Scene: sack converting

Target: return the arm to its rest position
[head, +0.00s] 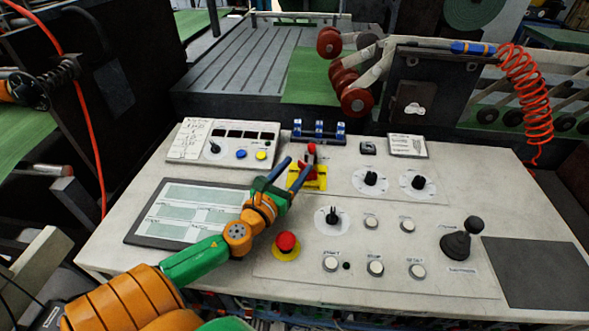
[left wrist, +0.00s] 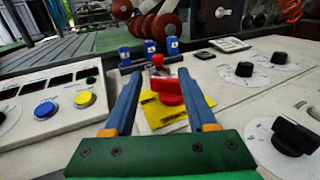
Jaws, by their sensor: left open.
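My left gripper (head: 292,172) is over the middle of the control panel (head: 330,275), its arm coming in from the lower left. Its two blue fingers are apart, and in the left wrist view the open gripper (left wrist: 162,95) has nothing clamped in it. A red rotary switch (left wrist: 168,90) on a yellow plate (left wrist: 160,112) shows between and beyond the fingers. In the head view the yellow plate (head: 314,178) is partly covered by the fingers. I cannot tell whether a finger touches the switch. My right gripper is not in view.
A red emergency button (head: 286,242) stands near my left forearm. Black knobs (head: 370,181), white push buttons (head: 375,267) and a joystick (head: 463,240) occupy the right side. Blue switches (head: 319,131) stand behind the yellow plate. A grey screen (head: 185,212) lies left, and red rollers (head: 352,92) are behind.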

